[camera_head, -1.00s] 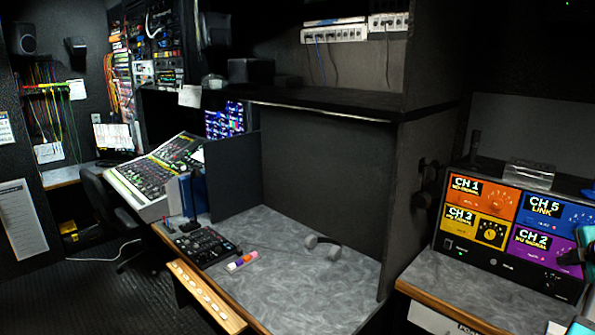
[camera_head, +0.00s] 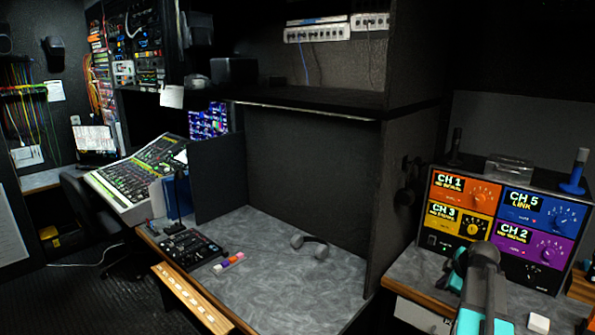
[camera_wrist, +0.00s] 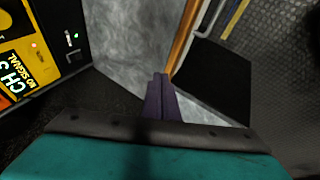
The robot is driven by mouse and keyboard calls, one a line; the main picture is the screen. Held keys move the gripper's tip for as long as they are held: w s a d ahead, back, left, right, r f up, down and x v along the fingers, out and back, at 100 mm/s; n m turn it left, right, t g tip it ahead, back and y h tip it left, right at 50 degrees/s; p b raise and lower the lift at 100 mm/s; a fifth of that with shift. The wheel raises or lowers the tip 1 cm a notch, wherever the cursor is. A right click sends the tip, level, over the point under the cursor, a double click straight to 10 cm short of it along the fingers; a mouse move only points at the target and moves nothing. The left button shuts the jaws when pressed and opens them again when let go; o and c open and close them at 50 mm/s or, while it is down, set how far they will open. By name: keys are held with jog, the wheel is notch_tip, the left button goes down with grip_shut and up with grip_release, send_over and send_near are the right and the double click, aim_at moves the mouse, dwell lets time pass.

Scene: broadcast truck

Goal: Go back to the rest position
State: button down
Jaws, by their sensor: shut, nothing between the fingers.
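My gripper (camera_wrist: 161,82) shows in the wrist view as two dark purple fingers shut together with nothing between them. Its tips show against the grey desktop (camera_wrist: 130,45), near the wooden edge; I cannot tell the gap to it. In the head view my arm, grey and teal, stands at the lower right, in front of the four-channel box (camera_head: 505,215). The arm covers part of that box's lower front. The fingertips are hard to make out in the head view.
A blue-based upright device (camera_head: 577,175) and a clear box (camera_head: 508,168) stand on the channel box. A white block (camera_head: 539,322) lies on the right desk. Headphones (camera_head: 309,244) and colored blocks (camera_head: 229,262) lie on the middle desk. A dark partition (camera_head: 395,200) separates the desks.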

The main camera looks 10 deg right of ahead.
jog(key=w+a+f+m+g+y, duration=0.1)
jog(key=a+f+m, duration=0.1)
jog(key=a+f, duration=0.5)
jog(key=a+f+m+g, duration=0.1)
jog(key=a+f, duration=0.2)
jog(key=a, duration=0.7)
jog(key=w+a+f+m+g+y, duration=0.1)
jog(key=a+f+m, duration=0.1)
jog(key=a+f, duration=0.55)
jog(key=s+a+f+m+g, duration=0.1)
jog(key=s+a+f, duration=0.2)
jog(key=a, duration=0.4)
jog(key=s+a+f+m+g, duration=0.1)
jog(key=s+a+f+m, duration=0.15)
jog(key=a, duration=0.45)
jog(key=s+a+f+m+g, duration=0.1)
jog(key=s+a+f, duration=0.25)
jog(key=a, duration=0.35)
jog(key=s+f+g, duration=0.3)
jog(key=s+f, duration=0.6)
jog(key=s, duration=0.4)
jog(key=s+f+g, duration=0.3)
jog(key=s+f, duration=0.6)
jog(key=s, duration=0.4)
jog(key=shift+f+h+b, duration=0.35)
jog(key=shift+h+b, duration=0.05)
jog(key=shift+w, duration=0.1)
